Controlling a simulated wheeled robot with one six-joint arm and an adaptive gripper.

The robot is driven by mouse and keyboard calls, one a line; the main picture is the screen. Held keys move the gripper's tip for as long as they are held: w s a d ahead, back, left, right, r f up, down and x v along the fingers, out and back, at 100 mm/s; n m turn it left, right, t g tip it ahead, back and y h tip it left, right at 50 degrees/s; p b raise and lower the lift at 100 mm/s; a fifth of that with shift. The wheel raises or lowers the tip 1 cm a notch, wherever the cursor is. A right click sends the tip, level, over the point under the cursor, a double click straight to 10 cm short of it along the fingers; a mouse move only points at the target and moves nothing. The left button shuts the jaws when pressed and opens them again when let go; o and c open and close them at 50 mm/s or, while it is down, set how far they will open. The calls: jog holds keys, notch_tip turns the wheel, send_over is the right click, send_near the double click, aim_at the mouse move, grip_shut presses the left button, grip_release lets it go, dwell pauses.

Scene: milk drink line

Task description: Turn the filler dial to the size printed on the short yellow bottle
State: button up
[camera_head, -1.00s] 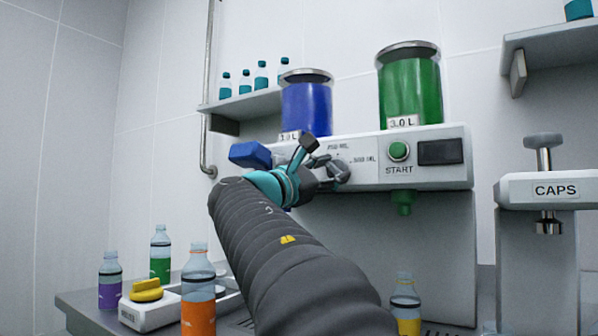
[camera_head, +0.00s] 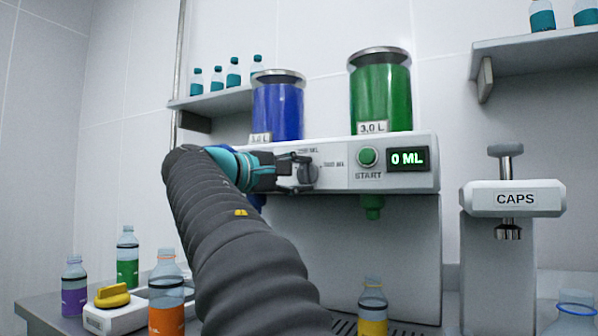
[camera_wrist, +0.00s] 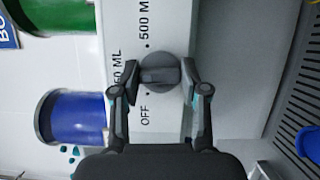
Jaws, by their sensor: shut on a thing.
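The grey filler dial (camera_head: 307,174) is on the front of the white filler, left of the green START button (camera_head: 368,157). My gripper (camera_head: 290,172) is at the dial with its fingers on either side, shut on it. The wrist view shows the dial (camera_wrist: 160,74) between the fingers (camera_wrist: 158,88), with OFF, a partly hidden "50 ML" and 500 ML marks around it. The dial's ridge seems to point towards the "50 ML" mark. The display (camera_head: 408,159) reads 0 ML. The short yellow bottle (camera_head: 373,318) stands below the filler; its print cannot be read.
An orange bottle (camera_head: 167,312), a green bottle (camera_head: 127,262) and a purple bottle (camera_head: 75,290) stand at the left, around a white box with a yellow knob (camera_head: 112,295). The CAPS press (camera_head: 513,198) is at the right. Blue (camera_head: 278,108) and green (camera_head: 381,95) tanks top the filler.

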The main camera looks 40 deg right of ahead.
jog(key=shift+r+m, duration=0.1)
jog(key=shift+m, duration=0.2)
dwell(0.4)
jog(key=o, duration=1.1)
jog(key=shift+d, duration=0.15)
jog(key=shift+a, duration=0.6)
jog(key=a, duration=1.1)
